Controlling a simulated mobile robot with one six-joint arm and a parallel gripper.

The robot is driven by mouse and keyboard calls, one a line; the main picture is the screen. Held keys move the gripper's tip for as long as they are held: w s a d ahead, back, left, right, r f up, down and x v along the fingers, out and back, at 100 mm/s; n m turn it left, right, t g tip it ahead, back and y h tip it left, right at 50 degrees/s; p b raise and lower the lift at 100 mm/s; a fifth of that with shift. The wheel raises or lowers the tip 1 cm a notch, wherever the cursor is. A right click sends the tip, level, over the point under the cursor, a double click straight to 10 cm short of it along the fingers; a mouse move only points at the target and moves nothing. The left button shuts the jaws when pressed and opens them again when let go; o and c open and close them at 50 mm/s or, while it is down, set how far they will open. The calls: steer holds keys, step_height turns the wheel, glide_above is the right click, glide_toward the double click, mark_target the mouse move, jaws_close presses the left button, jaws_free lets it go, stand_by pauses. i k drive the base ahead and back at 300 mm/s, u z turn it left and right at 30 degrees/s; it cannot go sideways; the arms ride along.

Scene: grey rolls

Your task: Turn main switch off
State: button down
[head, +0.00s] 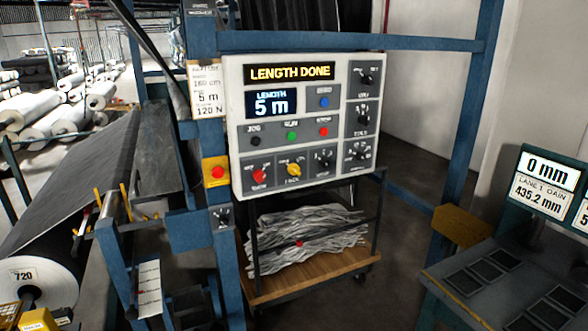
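A white control panel (307,190) hangs on the blue frame in the middle of the head view. A red rotary knob (259,176) sits at its lower left and looks like the main switch, but its label is too small to read surely. A yellow rotary knob (293,170) is just right of it. Several black selector knobs fill the right side. The display (289,73) reads "LENGTH DONE", and a smaller screen (271,104) reads "5 m". My gripper is not in view.
A red button on a yellow box (216,171) is left of the panel. A cart (294,285) with grey scraps stands below it. A dark console (510,285) is at right, a large roll (42,285) at left. Dark floor shows between cart and console.

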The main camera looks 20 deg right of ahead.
mark_target(259, 175)
steer(key=k, duration=1.35)
steer(key=u, duration=0.6)
steer(key=i, duration=1.55)
steer(key=u, duration=0.2)
